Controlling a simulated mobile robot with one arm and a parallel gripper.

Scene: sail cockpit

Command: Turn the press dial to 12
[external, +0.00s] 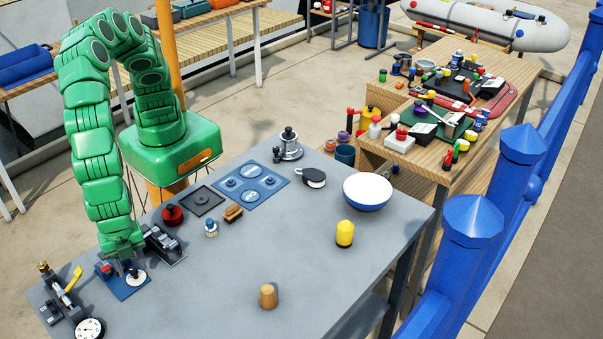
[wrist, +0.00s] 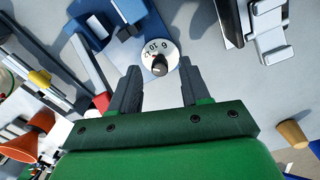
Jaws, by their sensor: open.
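The press dial (wrist: 150,52) is a white disc with dark numbers, a small red mark and a black knob (wrist: 159,66). It sits on a blue base plate (external: 130,291), and the dial shows in the external view too (external: 136,278). In the wrist view a 6 and a 10 seem readable; which number is set I cannot tell. My gripper (wrist: 160,70) is open, its two dark fingers apart on either side of the knob. I cannot tell whether they touch it. In the external view my gripper (external: 126,263) hangs over the plate and partly hides it.
A dark clamp-like device (external: 163,243) stands close on the right. A fixture with a yellow handle (external: 74,279) and a round gauge (external: 90,328) stand at the left. A wooden peg (external: 268,296) and yellow cylinder (external: 345,233) are farther right. The table's front middle is mostly clear.

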